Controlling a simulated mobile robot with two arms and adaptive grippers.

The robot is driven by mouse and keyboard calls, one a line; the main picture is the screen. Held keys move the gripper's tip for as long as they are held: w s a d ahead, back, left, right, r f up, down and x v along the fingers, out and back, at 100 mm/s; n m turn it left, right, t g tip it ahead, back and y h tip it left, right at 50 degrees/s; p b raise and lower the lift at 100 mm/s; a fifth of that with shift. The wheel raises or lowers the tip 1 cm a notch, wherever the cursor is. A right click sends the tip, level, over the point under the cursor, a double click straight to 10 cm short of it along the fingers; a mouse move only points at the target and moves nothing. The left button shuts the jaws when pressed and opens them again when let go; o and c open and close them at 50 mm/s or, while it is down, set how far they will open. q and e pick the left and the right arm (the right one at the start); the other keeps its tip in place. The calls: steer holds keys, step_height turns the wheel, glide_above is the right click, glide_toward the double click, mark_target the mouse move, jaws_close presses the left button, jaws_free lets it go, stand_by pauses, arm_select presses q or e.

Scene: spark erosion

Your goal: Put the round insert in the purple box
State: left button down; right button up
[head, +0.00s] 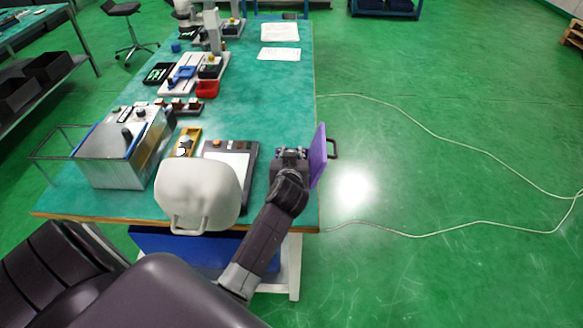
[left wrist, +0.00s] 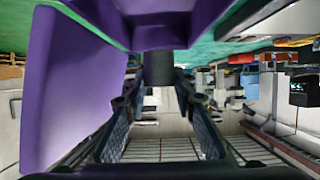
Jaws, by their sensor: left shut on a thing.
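The purple box (head: 317,157) is at the right edge of the green-topped table, tilted up on its side, with a dark handle on its right. My left gripper (head: 291,156) is at its left side and is shut on it. In the left wrist view the purple box (left wrist: 65,85) fills the left and top, and a dark part of it runs down between the fingers of my left gripper (left wrist: 160,95). The inside of the box is mostly hidden. I cannot make out the round insert for certain. My right gripper is not in view.
The green table (head: 262,90) holds a metal tank (head: 122,160), a dark panel with a white face (head: 232,160), a red bin (head: 207,88) and two paper sheets (head: 280,32). The middle of the table is clear. A pale cable (head: 440,145) lies on the open floor at right.

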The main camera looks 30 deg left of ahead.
arm_select(q)
steer(key=shift+f, duration=2.9)
steer(key=shift+f+b, duration=0.1)
steer(key=shift+b, duration=0.2)
steer(key=c, duration=1.9)
jaws_free()
steer(key=v, duration=1.2)
steer(key=shift+b, duration=0.35)
